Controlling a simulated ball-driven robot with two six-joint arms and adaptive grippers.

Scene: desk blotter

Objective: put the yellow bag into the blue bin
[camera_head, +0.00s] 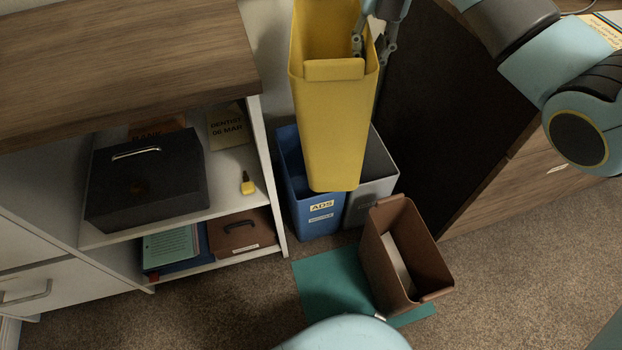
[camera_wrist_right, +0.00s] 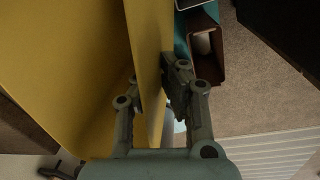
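The yellow bag (camera_head: 335,130) looks like a tall, stiff, open-topped tub with a folded front rim. It hangs upright in the air, in front of the bins in the head view. My right gripper (camera_head: 362,42) is shut on its right wall near the top. In the right wrist view, the fingers (camera_wrist_right: 152,78) stand on both sides of the yellow wall (camera_wrist_right: 150,40). The blue bin (camera_head: 313,222), with an "ADS" label, stands on the floor below and behind the bag, which hides part of its opening. My left gripper is not in view.
A grey bin (camera_head: 372,195) stands against the blue bin's right side. A brown bin (camera_head: 412,260) with something pale inside stands on a teal mat (camera_head: 325,285). A shelf unit (camera_head: 268,170) with a black box (camera_head: 150,180) is at left, a dark cabinet (camera_head: 440,110) at right.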

